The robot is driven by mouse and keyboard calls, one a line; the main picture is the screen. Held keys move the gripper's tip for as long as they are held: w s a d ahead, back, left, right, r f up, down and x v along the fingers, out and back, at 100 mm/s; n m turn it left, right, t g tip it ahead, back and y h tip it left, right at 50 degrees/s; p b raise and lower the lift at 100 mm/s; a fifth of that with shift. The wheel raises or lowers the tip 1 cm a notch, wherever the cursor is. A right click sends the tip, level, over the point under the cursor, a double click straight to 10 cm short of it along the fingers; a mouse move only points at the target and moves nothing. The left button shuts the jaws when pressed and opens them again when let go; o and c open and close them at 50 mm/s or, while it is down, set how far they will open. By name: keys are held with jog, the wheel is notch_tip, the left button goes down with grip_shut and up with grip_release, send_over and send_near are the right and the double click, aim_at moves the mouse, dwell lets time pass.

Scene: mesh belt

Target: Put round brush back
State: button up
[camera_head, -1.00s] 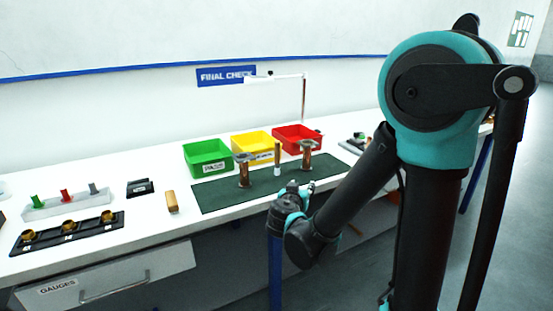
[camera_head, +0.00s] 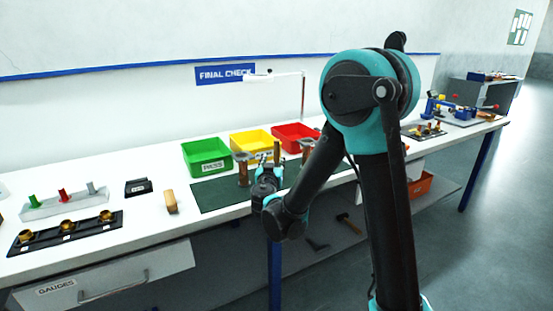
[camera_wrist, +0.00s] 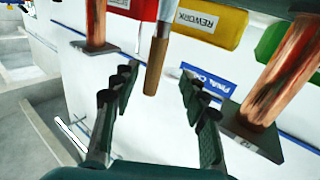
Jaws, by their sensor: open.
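The round brush (camera_head: 277,152) has a wooden handle and a pale metal lower part. It stands upright, handle up, between two copper-coloured cylinders on the dark green mat (camera_head: 212,196). In the inverted wrist view, the brush (camera_wrist: 157,62) shows its handle end pointing down the picture. My gripper (camera_head: 266,172) is in front of the brush in the head view and hides its lower part. In the wrist view my gripper (camera_wrist: 157,80) is open, with the handle end appearing between its two fingers. Nothing is held; contact cannot be told.
Copper cylinders (camera_wrist: 95,25) and (camera_wrist: 285,75) stand close on either side. Green (camera_head: 207,157), yellow (camera_head: 250,143) and red (camera_head: 295,134) bins stand behind the mat.

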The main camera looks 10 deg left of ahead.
aim_at(276, 155)
jog(key=shift+w+d, duration=0.15)
jog(key=shift+w, duration=1.45)
jog(key=shift+w+d, duration=0.15)
jog(key=shift+w, duration=1.4)
grip_shut()
